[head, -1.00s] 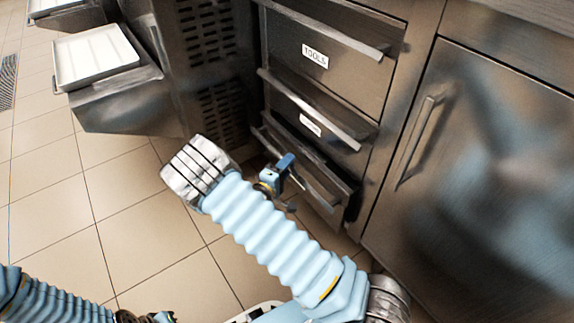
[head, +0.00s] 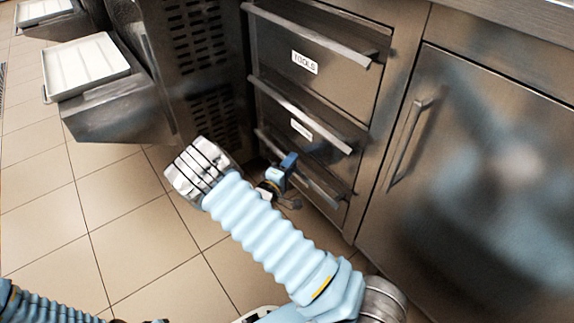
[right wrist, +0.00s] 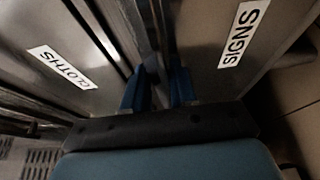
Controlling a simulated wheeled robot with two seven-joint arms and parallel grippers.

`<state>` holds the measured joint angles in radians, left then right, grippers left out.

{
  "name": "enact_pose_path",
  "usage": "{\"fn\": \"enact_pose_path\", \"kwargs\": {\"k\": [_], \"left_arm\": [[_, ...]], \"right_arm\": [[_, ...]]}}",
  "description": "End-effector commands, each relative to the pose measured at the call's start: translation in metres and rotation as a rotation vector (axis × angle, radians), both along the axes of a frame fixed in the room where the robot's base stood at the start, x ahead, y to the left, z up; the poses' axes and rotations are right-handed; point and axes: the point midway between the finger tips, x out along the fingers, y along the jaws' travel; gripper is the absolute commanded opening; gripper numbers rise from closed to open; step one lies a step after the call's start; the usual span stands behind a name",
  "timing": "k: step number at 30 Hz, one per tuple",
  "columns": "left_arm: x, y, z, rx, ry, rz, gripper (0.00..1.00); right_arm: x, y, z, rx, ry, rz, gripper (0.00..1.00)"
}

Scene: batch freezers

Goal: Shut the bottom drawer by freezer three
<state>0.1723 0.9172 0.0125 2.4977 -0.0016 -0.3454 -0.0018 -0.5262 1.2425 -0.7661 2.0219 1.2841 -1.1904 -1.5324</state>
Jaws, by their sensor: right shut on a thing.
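The bottom drawer (head: 326,212) is the lowest of a stack of steel drawers; its front looks flush or nearly flush with the cabinet. Its bar handle (head: 322,188) shows right of my right gripper (head: 291,178). In the right wrist view, the right gripper's blue fingers (right wrist: 160,88) are shut on the handle, between a front labelled SIGNS (right wrist: 238,35) and one labelled CLOTHS (right wrist: 58,68). My right forearm hides part of the floor below the drawer. My left gripper is out of view; only its sleeve shows at the lower left.
The middle drawer (head: 310,112) and the TOOLS drawer (head: 330,68) above look shut. A steel cupboard door (head: 450,150) stands to the right. A freezer with a vented side (head: 200,60) and a white tray (head: 88,65) are at left. The tiled floor is clear.

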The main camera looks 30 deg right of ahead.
Motion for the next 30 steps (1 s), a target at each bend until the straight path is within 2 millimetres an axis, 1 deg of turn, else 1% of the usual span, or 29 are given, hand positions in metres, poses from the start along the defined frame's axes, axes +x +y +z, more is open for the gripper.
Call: {"fn": "enact_pose_path", "kwargs": {"k": [1,5,6,8,9,24,26,30], "left_arm": [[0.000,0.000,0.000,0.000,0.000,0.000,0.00],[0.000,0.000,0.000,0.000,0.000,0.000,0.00],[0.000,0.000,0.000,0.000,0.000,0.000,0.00],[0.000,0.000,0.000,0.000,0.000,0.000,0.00],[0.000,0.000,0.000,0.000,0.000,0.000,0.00],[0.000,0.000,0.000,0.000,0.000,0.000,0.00],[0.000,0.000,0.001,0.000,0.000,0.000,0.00],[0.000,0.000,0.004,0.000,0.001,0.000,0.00]], "right_arm": [[0.000,-0.004,0.001,-0.002,-0.002,-0.005,0.00],[0.000,-0.004,0.001,-0.002,-0.002,-0.006,0.00],[0.000,-0.005,0.001,-0.003,-0.003,-0.007,0.30],[0.000,-0.005,0.001,-0.003,-0.003,-0.007,0.40],[0.000,-0.004,0.001,-0.004,-0.002,-0.007,0.46],[-0.001,-0.002,0.001,-0.002,0.000,-0.005,0.47],[-0.002,0.002,0.001,-0.002,0.000,-0.004,0.47],[-0.012,0.021,0.002,-0.002,0.001,-0.002,0.47]]}}
